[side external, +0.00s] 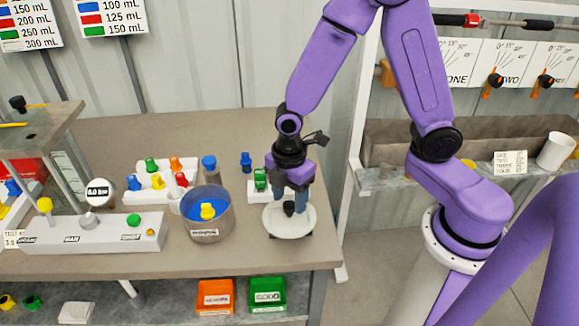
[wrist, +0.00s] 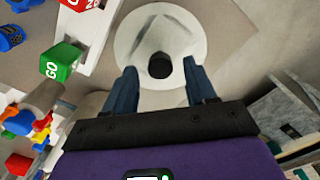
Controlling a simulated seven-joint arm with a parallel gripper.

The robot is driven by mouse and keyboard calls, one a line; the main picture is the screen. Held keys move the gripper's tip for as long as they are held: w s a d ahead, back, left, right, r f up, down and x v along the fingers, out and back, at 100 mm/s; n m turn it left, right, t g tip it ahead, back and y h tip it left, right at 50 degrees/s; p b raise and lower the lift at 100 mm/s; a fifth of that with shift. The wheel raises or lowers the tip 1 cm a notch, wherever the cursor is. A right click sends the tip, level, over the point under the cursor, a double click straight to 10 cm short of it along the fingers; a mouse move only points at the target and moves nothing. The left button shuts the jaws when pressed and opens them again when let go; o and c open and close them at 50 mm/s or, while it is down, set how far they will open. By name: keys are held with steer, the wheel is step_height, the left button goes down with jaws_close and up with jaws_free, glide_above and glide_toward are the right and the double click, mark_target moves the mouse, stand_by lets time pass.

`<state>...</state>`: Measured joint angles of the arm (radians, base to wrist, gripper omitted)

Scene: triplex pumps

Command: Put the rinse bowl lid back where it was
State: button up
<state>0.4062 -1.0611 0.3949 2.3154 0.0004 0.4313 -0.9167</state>
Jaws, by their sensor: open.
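The rinse bowl lid (side external: 270,222) is a white disc with a black knob (side external: 289,208), lying flat near the table's right front edge. In the wrist view the lid (wrist: 135,40) lies below my gripper and its black knob (wrist: 160,65) shows between the fingers. My gripper (side external: 290,198) points down over the lid, its blue fingers open on either side of the knob; I cannot tell if they touch the lid. The rinse bowl (side external: 207,232), a grey metal pot with a label, stands uncovered to the left. It holds blue liquid and a yellow piece (side external: 207,210).
A green GO block (side external: 260,180) on a white base stands just behind the lid. A blue-capped bottle (side external: 210,168) and a white rack (side external: 162,185) of coloured pieces stand behind the bowl. A white panel (side external: 95,236) is left. Orange (side external: 215,295) and green (side external: 267,293) bins sit below.

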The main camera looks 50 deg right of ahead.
mark_target(290, 203)
step_height(290, 203, up, 10)
steer(key=s+d+r+m, duration=0.1)
steer(key=s+d+m, duration=0.1)
steer(key=s, duration=0.7)
steer(key=s+d+r+m, duration=0.1)
steer(key=s+d+m, duration=0.2)
steer(key=s, duration=0.5)
steer(key=shift+s+d+r, duration=0.25)
steer(key=shift+s+d, duration=0.1)
steer(key=shift+d, duration=0.15)
